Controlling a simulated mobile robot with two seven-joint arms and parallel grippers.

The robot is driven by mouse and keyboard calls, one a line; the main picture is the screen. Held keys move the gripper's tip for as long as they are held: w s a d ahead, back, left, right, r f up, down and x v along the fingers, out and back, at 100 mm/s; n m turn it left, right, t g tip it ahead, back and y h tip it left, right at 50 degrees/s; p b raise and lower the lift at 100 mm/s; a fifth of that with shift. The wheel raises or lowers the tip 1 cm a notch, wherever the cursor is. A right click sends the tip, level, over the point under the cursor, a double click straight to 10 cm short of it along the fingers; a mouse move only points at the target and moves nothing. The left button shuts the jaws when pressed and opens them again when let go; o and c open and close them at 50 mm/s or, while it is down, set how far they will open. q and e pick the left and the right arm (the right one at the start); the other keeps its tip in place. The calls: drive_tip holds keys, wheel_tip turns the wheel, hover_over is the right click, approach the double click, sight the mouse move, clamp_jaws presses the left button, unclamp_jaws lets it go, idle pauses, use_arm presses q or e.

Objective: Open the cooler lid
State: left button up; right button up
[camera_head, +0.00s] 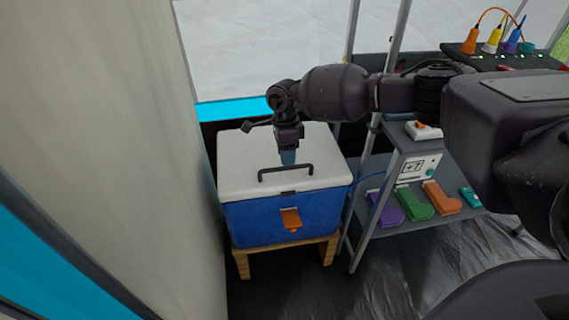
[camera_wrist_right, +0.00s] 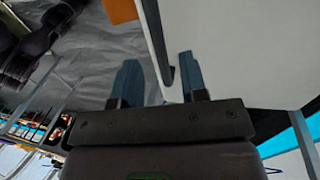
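The cooler (camera_head: 265,222) has a blue body and a white lid (camera_head: 235,160), which lies flat on the body. A black handle (camera_head: 275,170) stands on the lid near its front edge. My right gripper (camera_head: 288,157) points down over the lid, just behind the handle in the head view. Its blue fingers (camera_wrist_right: 160,75) are apart in the wrist view, with a dark bar, apparently the handle, showing between them. Contact cannot be told. My left gripper is out of view.
The cooler stands on a low wooden stand (camera_head: 242,265). A tent wall (camera_head: 150,120) is close on its left. On its right is a metal shelf (camera_head: 385,228) with coloured blocks and a small display box (camera_head: 415,167). Dark floor (camera_head: 390,285) lies open in front.

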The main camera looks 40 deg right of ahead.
drive_tip(key=shift+s+a+f, duration=0.1)
drive_tip(key=shift+s+f, duration=0.05)
drive_tip(key=shift+f, duration=0.6)
drive_tip(key=shift+s+a+f, duration=0.1)
drive_tip(key=shift+s+f, duration=0.05)
drive_tip(key=shift+f, duration=0.6)
clamp_jaws()
